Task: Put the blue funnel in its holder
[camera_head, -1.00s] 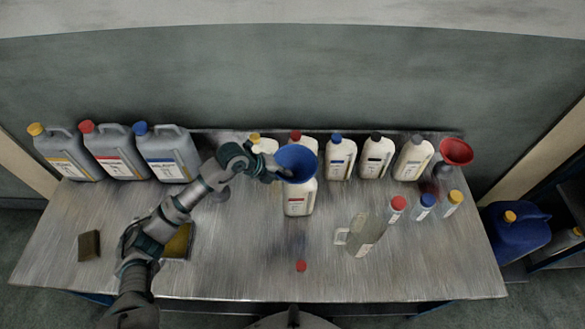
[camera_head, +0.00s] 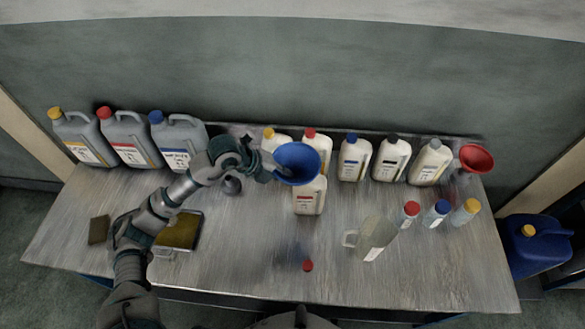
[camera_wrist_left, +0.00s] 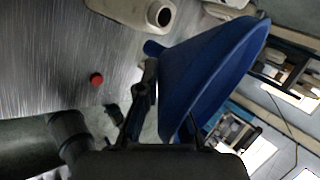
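The blue funnel (camera_head: 297,158) is held in the air by its rim in my left gripper (camera_head: 276,172). In the head view it overlaps the top of a white bottle with a red label (camera_head: 309,200). In the left wrist view the funnel (camera_wrist_left: 218,70) is tilted, its wide mouth facing right and its spout at the left. My left gripper (camera_wrist_left: 150,110) shows there against its rim. A small dark rounded piece (camera_head: 232,185) stands on the table below my left arm; I cannot tell whether it is the holder. My right gripper is not in view.
A red funnel (camera_head: 477,158) stands at the table's right end. Several capped white bottles (camera_head: 353,158) and grey canisters (camera_head: 127,137) line the back. A clear jug (camera_head: 371,238), small bottles (camera_head: 436,213) and a red cap (camera_head: 308,266) are nearer. The front middle is mostly clear.

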